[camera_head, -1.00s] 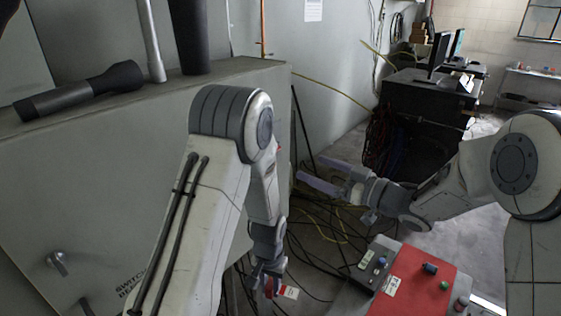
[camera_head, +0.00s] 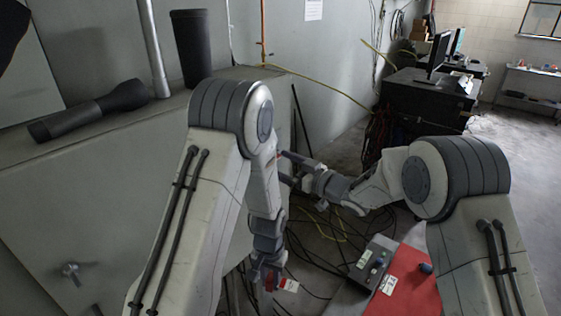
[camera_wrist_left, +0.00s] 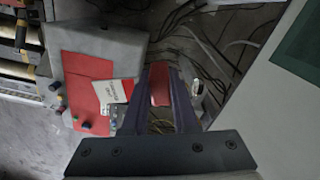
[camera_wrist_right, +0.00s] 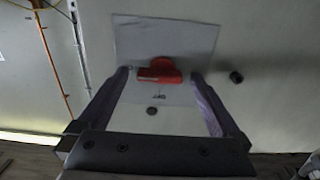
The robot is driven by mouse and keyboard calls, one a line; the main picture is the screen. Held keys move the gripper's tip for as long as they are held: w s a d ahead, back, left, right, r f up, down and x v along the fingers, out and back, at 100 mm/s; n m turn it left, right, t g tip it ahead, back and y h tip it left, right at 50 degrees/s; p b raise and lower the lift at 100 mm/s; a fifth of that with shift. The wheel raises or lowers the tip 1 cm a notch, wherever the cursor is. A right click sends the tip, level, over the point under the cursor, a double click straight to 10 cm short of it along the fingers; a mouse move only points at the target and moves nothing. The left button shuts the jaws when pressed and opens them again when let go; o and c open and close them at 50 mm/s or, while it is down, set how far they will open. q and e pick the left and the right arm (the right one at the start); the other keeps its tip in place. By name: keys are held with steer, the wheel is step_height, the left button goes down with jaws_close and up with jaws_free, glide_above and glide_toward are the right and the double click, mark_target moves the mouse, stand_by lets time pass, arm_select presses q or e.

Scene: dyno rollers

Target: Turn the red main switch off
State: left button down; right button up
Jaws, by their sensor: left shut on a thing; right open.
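The red main switch (camera_wrist_right: 160,72) is a red handle on a pale plate (camera_wrist_right: 190,38) on a grey surface in the right wrist view. My right gripper (camera_wrist_right: 158,80) is open, its two fingers on either side of the switch with gaps; it also shows in the head view (camera_head: 287,168), by the cabinet's far side. I cannot tell whether it touches the plate. My left gripper (camera_head: 267,284) is low beside the cabinet, shut on a small red object (camera_wrist_left: 160,84). A red-and-white tag (camera_wrist_left: 112,95) shows beside it. The head view mostly hides the switch.
The grey cabinet (camera_head: 130,200) fills the left, with a flashlight (camera_head: 90,108) and a dark cup (camera_head: 190,48) on top. A red-topped control box (camera_head: 400,280) stands lower right. Cables (camera_head: 325,225) lie on the floor. A black cart (camera_head: 425,100) stands behind.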

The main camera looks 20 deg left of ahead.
steer(key=c, duration=1.4)
arm_select(q)
steer(key=shift+f+b, duration=0.6)
steer(key=shift+b, duration=0.05)
step_height(320, 180, down, 22)
steer(key=b, duration=2.1)
steer(key=shift+r, duration=0.25)
arm_select(e)
steer(key=shift+o, duration=0.2)
steer(key=shift+s+n, duration=0.2)
steer(key=shift+n, duration=8.8)
steer(key=shift+a, duration=0.1)
steer(key=o, duration=1.4)
steer(key=shift+r, duration=0.1)
steer(key=shift+c, duration=0.2)
